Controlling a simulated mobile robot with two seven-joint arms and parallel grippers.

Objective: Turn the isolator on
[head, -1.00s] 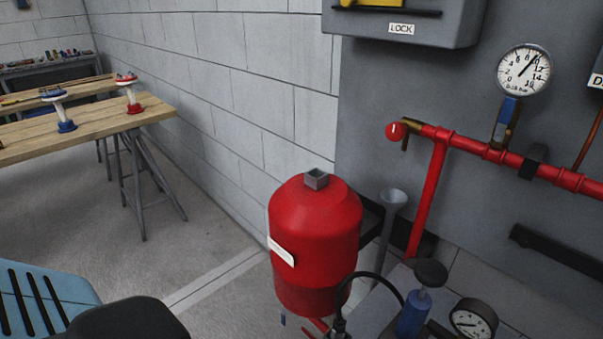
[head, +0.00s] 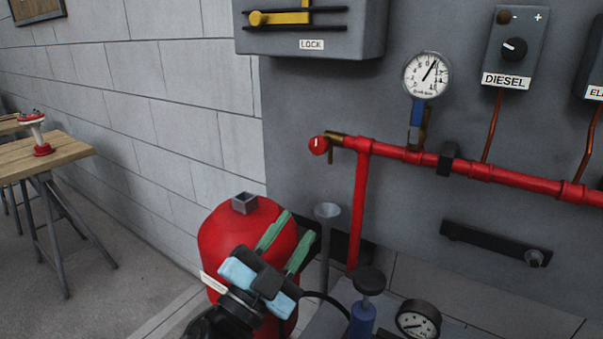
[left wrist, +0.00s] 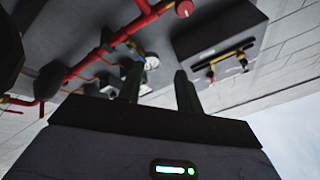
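A grey box (head: 350,38) labelled LOCK, which looks like the isolator, is on the grey panel at the top of the head view, partly cut off. Its yellow handle (head: 282,17) runs between dark bars. The box also shows in the left wrist view (left wrist: 232,28), right of the fingers, with the yellow handle (left wrist: 226,55) on its face. My left gripper (head: 298,226) is open and empty, with green fingers apart. In the head view it is below the box, in front of the red tank. In the left wrist view both fingers (left wrist: 157,75) point towards the panel.
A red pipe (head: 470,173) with a valve crosses the panel below a pressure gauge (head: 427,75). The red tank (head: 225,230), a grey funnel (head: 327,213) and another gauge (head: 418,320) stand low in front. A DIESEL switch box (head: 513,48) is to the right. A wooden table (head: 65,155) is far left.

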